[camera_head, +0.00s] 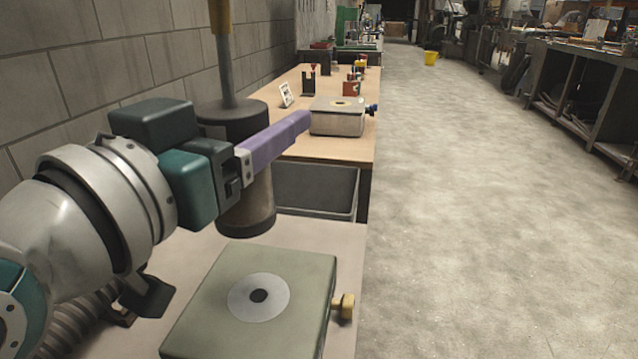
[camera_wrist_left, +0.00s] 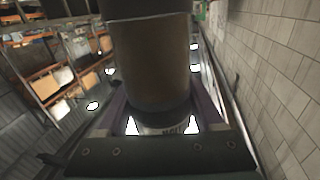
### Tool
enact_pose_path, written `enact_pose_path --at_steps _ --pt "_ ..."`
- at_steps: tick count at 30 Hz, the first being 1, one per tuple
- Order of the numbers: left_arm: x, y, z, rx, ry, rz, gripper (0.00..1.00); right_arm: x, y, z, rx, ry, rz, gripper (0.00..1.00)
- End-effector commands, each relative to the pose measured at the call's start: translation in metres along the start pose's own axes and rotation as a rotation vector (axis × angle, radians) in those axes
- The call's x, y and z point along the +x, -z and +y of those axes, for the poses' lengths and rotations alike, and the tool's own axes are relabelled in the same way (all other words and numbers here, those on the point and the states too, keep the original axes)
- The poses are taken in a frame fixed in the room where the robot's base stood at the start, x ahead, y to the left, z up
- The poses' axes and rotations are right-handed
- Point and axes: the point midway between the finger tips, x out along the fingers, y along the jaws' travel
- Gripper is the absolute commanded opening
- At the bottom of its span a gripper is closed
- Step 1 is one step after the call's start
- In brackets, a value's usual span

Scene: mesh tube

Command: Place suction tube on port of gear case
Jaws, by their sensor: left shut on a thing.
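The suction tube (camera_head: 252,205) is an upright cylinder with a brown lower part, a dark wide collar and a thin grey pipe rising from it. My left gripper (camera_head: 275,143) has purple fingers shut on the tube; one finger crosses its front just below the collar. In the left wrist view the brown tube (camera_wrist_left: 155,65) stands between both fingers. The gear case (camera_head: 205,318) is a flat grey-green box in the foreground. My right gripper is not in view.
A brass fitting (camera_head: 343,305) sticks out of the case's right side. A dark grey bin (camera_head: 318,190) lies behind the near bench. A wooden bench (camera_head: 355,143) beyond carries another metal box (camera_head: 338,120). A block wall (camera_head: 80,60) runs along the left; the floor at right is clear.

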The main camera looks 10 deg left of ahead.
Motion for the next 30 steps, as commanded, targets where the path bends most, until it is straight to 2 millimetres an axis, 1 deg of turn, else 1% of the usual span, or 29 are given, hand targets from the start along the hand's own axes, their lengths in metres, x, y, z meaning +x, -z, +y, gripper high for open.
enact_pose_path --at_steps 1,3,6,11,16,19,26,30 --pt "0.000 -0.020 0.000 0.001 0.000 -0.003 0.02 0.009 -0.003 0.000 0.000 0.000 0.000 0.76" --pt "0.000 -0.035 0.001 0.001 -0.001 -0.002 0.02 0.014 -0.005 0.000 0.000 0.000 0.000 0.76" --pt "0.000 -0.049 0.001 0.001 0.000 0.001 0.02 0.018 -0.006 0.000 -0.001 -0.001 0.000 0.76" --pt "0.000 -0.061 0.001 0.001 -0.001 0.001 0.02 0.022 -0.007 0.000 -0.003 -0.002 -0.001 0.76" --pt "0.000 -0.090 0.002 0.001 -0.001 0.000 0.02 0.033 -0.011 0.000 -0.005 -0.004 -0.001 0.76" --pt "0.000 -0.098 0.002 0.001 -0.001 0.002 0.02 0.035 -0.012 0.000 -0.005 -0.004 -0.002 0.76" --pt "0.000 -0.097 0.002 0.001 -0.001 0.004 0.02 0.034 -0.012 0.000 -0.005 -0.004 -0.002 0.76" --pt "0.000 -0.101 0.002 0.001 -0.001 0.003 0.02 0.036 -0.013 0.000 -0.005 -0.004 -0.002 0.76"
